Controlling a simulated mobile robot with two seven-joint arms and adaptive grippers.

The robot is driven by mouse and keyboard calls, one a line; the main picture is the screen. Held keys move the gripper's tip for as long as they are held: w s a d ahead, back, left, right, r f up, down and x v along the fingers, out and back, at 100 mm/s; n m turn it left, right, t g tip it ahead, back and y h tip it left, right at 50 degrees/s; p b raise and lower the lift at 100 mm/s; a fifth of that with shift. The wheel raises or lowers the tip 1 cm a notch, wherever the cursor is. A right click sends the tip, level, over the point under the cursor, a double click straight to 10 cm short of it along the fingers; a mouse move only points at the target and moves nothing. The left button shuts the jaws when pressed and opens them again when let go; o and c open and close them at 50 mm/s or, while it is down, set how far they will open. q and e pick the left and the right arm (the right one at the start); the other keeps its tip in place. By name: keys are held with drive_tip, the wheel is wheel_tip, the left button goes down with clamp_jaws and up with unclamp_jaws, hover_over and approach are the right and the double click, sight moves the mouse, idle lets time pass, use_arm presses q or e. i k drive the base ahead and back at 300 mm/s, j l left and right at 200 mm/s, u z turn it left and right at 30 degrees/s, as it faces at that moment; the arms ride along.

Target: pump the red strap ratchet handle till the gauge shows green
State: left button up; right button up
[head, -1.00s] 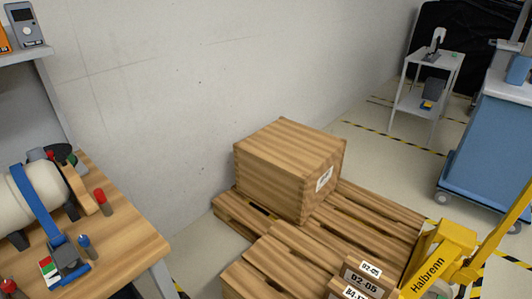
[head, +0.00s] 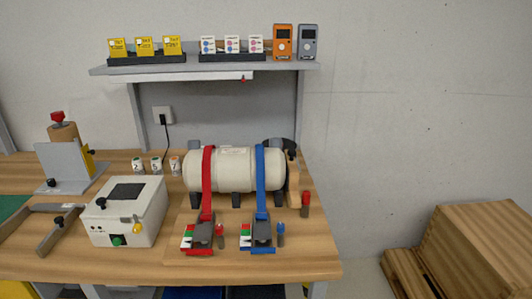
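The red strap (head: 207,170) runs over the left part of a cream cylinder (head: 233,168) lying on the wooden bench. Its ratchet (head: 201,233) sits at the strap's lower end, near the bench's front edge. A small gauge (head: 187,236) with red, green and white bands is at the ratchet's left side; its reading is too small to tell. A red-topped peg (head: 220,231) stands just right of the ratchet. The blue strap (head: 262,178) has a similar ratchet (head: 260,235) and gauge to the right. Neither of my grippers is in view.
A white box (head: 127,211) with a green knob and a grey clamp stand (head: 70,165) occupy the bench's left. A shelf (head: 205,69) above holds cards and two meters. Pallets and a wooden crate (head: 480,250) stand on the right floor.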

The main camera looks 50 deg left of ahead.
sight(202, 233)
drive_tip(key=u, duration=1.95)
